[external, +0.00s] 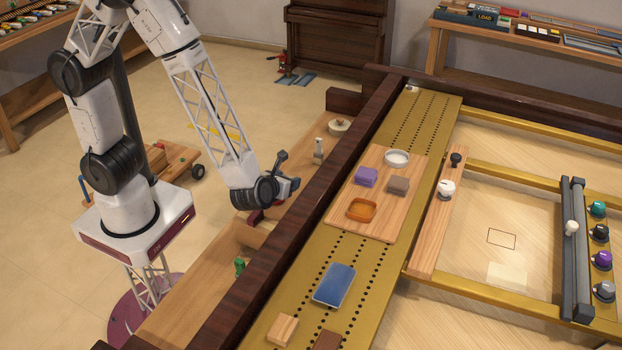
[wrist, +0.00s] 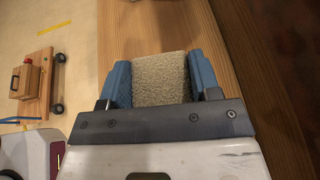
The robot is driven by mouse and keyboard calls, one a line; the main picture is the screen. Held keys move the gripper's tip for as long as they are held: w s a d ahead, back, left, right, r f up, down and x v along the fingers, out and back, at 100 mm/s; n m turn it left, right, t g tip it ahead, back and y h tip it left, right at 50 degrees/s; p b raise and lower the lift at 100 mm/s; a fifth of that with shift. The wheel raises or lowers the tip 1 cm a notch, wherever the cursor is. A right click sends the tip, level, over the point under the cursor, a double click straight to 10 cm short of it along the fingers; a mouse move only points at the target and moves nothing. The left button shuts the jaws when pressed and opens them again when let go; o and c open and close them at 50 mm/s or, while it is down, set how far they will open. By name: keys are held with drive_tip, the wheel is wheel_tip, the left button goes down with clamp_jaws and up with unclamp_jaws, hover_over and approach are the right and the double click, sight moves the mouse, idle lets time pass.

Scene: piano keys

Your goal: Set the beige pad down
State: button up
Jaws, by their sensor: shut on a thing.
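The beige pad (wrist: 161,79) has a rough, speckled surface and sits between the two blue fingers of my gripper (wrist: 160,68) in the wrist view. My gripper is shut on it, one finger against each side. In the external view my gripper (external: 286,184) is over the wooden bench (external: 205,290), left of the dark wooden rail (external: 285,235). The pad cannot be made out there. In the wrist view, wooden planks (wrist: 175,25) lie beyond the pad. I cannot tell how far the pad is above the wood.
A small upright block (external: 318,150), a round lidded pot (external: 339,126) and a green figure (external: 239,266) stand on the bench. Right of the rail, a wooden board (external: 390,223) carries purple and brown blocks, a white ring and an orange tray. A blue block (external: 334,285) lies nearer.

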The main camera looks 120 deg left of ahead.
drive_tip(key=w+a+n+g, duration=0.1)
drive_tip(key=w+a, duration=0.1)
drive_tip(key=a, duration=1.4)
drive_tip(key=shift+s+a+f, duration=0.1)
drive_tip(key=shift+s+f, duration=0.05)
drive_tip(key=shift+f, duration=1.05)
drive_tip(key=shift+s+f, duration=0.1)
drive_tip(key=shift+f, duration=1.1)
drive_tip(key=shift+f, duration=2.9)
drive_tip(key=shift+f, duration=0.15)
drive_tip(key=shift+f, duration=1.95)
drive_tip(key=shift+f, duration=0.1)
